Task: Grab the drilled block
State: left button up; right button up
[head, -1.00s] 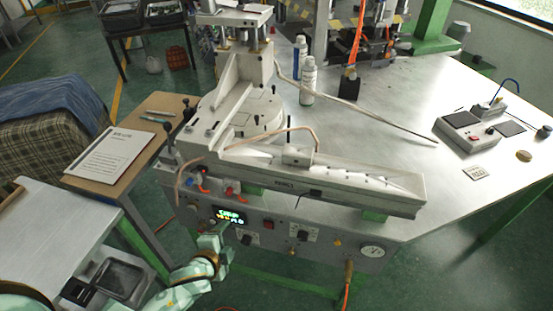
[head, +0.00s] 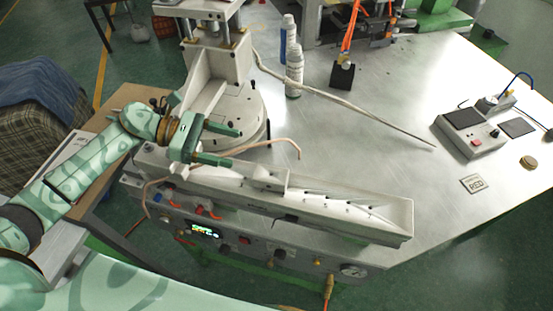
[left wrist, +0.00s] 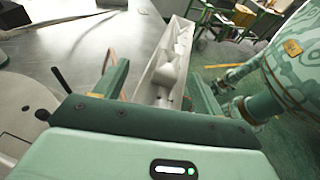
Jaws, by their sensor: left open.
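A small pale block (head: 268,179) sits on the long white trough (head: 375,222) of the machine, left of its middle. It looks like the drilled block, but its holes are too small to tell. My left gripper (head: 236,147) is open and empty, up and left of the block, over the trough's left end and the round base. Its fingers point right, apart from the block. In the left wrist view, the open fingers (left wrist: 158,72) frame the trough, with a pale block (left wrist: 169,72) between them in the picture. My right gripper does not show.
A bent copper-coloured tube (head: 280,142) rises close to my left fingers. The white column (head: 215,75) stands just behind.

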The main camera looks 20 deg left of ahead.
aim_at(268, 173)
pick_arm(q)
jog(key=shift+s+a+m+g+y, duration=0.15)
jog(key=shift+a+m+g+y, duration=0.15)
jog(key=shift+a+m+g, duration=0.5)
jog(key=shift+s+a, duration=0.2)
jog(key=shift+a, duration=0.15)
jog(key=shift+g, duration=0.3)
jog(key=p+x, duration=0.2)
jog(key=x, duration=0.8)
jog(key=shift+s+p, duration=0.1)
jog(key=shift+p, duration=0.25)
jog(key=p+x, duration=0.1)
jog(key=x, duration=0.4)
jog(key=shift+s+a+f+p, duration=0.15)
jog(key=shift+f+p, duration=0.2)
jog(key=shift+f, duration=0.05)
jog(key=shift+d+f, duration=0.25)
jog(key=shift+d, duration=0.2)
jog(key=shift+a, duration=0.1)
jog(key=c, duration=1.1)
jog(key=shift+c, duration=1)
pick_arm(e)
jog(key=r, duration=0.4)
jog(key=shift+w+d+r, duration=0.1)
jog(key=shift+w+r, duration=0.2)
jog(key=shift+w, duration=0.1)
